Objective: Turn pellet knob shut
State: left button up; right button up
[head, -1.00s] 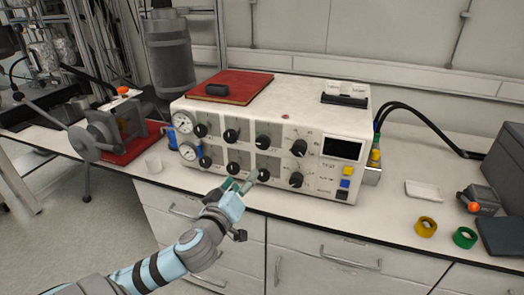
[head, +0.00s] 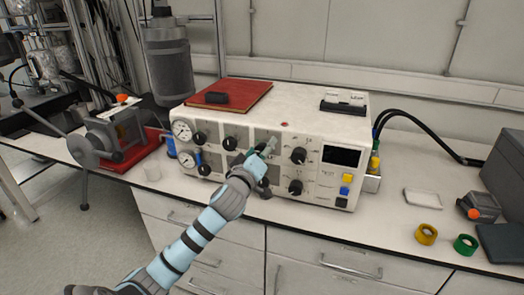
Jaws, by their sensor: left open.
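A white control box (head: 325,134) stands on the bench with two rows of black knobs on its front. Uncovered top-row knobs include the left one (head: 199,137), the second one (head: 230,143) and the right one (head: 299,155). The lower right knob (head: 295,187) is also clear. The labels are too small to read, so I cannot tell which is the pellet knob. My left gripper (head: 267,147) is open at the front panel, over the third top knob, which it hides. I cannot tell whether it touches that knob. My right gripper is out of view.
A red book (head: 245,92) with a black object lies on the box. Black cables (head: 420,124) run from its right side. Yellow tape (head: 426,233) and green tape (head: 466,244) lie on the bench at right. A red-based device (head: 125,165) stands at left.

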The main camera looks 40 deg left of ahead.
pick_arm(q)
jog(key=shift+c, duration=0.3)
jog(key=c, duration=1.1)
